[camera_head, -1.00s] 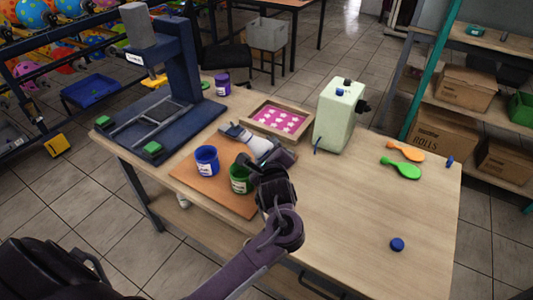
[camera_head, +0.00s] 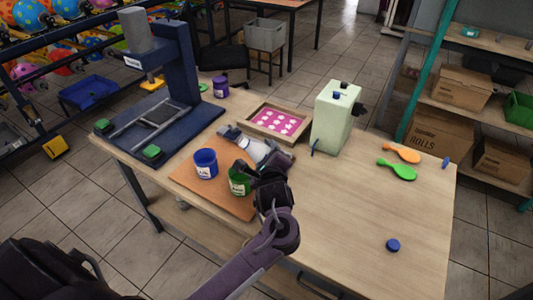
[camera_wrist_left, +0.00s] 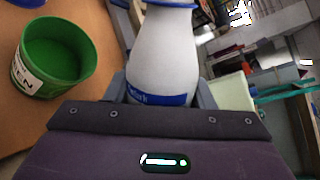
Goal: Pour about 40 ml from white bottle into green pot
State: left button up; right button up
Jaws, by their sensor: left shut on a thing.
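The white bottle (camera_head: 257,149) is in my left gripper (camera_head: 258,165), behind the green pot in the head view, and looks tilted there. The left wrist view shows its white body with a blue band (camera_wrist_left: 168,55) between the two fingers. The green pot (camera_head: 238,181) stands upright on the brown board (camera_head: 213,198), partly covered by my left gripper. In the left wrist view the green pot (camera_wrist_left: 55,55) is open, left of the bottle and apart from it. The bottle's mouth is out of the wrist view, and no liquid stream shows. My right gripper is not in view.
A blue pot (camera_head: 205,164) stands left of the green pot. A framed pink screen (camera_head: 277,122) and pale green machine (camera_head: 335,118) stand behind. The dark blue press (camera_head: 175,75) is at the left. The table's right front is clear except for a blue cap (camera_head: 392,245).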

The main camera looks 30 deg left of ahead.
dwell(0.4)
pick_arm(q)
jog(key=shift+d+f+n+h+p, duration=0.15)
jog(key=shift+n+h+p, duration=0.15)
jog(key=shift+p, duration=0.15)
jog(key=shift+w+d+f+n+p, duration=0.15)
jog(key=shift+d+f+n+p, duration=0.05)
jog(key=shift+n+p, duration=0.4)
dwell(0.5)
jog(key=shift+d+f+n+h+p, duration=0.15)
jog(key=shift+f+n+h+p, duration=0.3)
jog(key=shift+n+h, duration=0.15)
dwell(0.6)
jog(key=shift+f+n+h, duration=0.35)
jog(key=shift+n+h, duration=0.05)
jog(key=shift+n, duration=0.2)
dwell(0.7)
jog(key=shift+d+p, duration=0.1)
jog(key=shift+p, duration=0.25)
jog(key=r+m+p, duration=0.1)
jog(key=p, duration=0.3)
jog(key=shift+r+y, duration=0.1)
jog(key=shift+y, duration=0.2)
jog(key=shift+m+p, duration=0.3)
jog(key=shift+p, duration=0.2)
